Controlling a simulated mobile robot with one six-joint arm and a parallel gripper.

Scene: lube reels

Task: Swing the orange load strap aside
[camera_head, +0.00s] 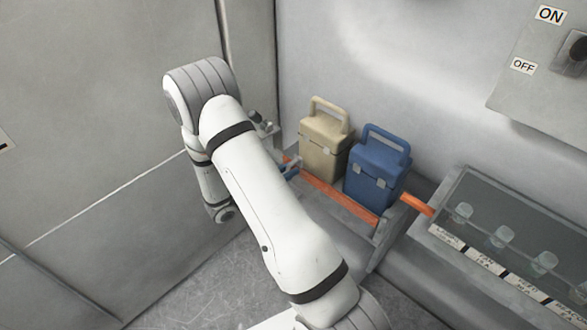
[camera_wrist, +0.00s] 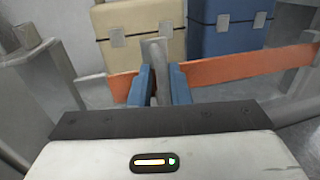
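The orange load strap (camera_head: 338,196) runs as a flat bar across the front of two cases, and shows in the wrist view (camera_wrist: 240,71) to both sides of my fingers. A grey upright post (camera_wrist: 155,55) stands at the strap, between my gripper's blue fingers. My gripper (camera_wrist: 161,84) looks shut on this post, with little or no gap beside it. In the head view my gripper (camera_head: 290,170) is partly hidden behind my arm, at the strap's left end. How the post joins the strap is hidden.
A beige case (camera_head: 323,142) and a blue case (camera_head: 376,173) stand close behind the strap. A grey bracket (camera_head: 388,235) is at its right. Grey walls enclose the corner; floor (camera_head: 200,285) is clear.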

